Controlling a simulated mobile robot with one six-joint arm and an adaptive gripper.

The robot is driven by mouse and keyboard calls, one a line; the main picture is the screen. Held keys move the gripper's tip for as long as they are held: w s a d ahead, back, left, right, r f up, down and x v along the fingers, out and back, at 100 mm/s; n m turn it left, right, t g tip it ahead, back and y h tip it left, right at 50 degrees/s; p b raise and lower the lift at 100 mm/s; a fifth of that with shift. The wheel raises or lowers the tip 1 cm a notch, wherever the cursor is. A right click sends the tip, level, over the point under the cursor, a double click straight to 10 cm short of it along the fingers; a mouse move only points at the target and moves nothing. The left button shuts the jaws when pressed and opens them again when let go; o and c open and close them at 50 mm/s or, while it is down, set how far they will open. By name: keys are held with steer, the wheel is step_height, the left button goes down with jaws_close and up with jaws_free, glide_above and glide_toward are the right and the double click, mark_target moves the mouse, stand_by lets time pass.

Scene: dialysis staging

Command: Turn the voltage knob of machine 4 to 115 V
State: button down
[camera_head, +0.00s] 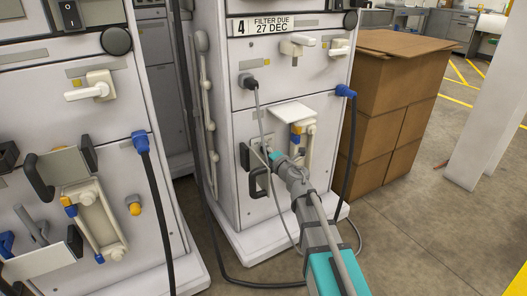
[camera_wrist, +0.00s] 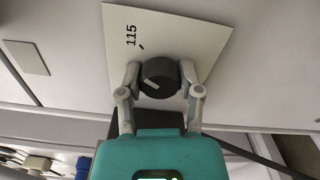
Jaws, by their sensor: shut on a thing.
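Machine 4 (camera_head: 222,100), a white cabinet labelled "4 FILTER DUE 27 DEC", stands in the middle of the head view. My gripper (camera_head: 272,158) is at its lower front panel. In the wrist view my gripper (camera_wrist: 160,76) is shut on the dark round voltage knob (camera_wrist: 163,70), one finger on each side. The knob sits on a pale plate (camera_wrist: 190,30) marked "115" (camera_wrist: 131,36), with a short tick at the knob's upper left. A light pointer mark shows on the knob's lower left face, apart from the tick's direction. The head view does not show the knob clearly.
Another white machine (camera_head: 30,115) stands at the left, with a dark cable (camera_head: 163,205) hanging from a blue plug. Cardboard boxes (camera_head: 395,95) stand right of machine 4. Thin cables hang near my arm. The floor (camera_head: 430,235) at the right is clear.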

steer(key=shift+s+m, duration=0.3)
steer(key=shift+m, duration=0.9)
steer(key=shift+c, duration=1.7)
jaws_free()
steer(key=shift+o, duration=0.4)
steer(key=shift+w, duration=0.15)
steer(key=shift+d, duration=0.1)
steer(key=v, duration=1.2)
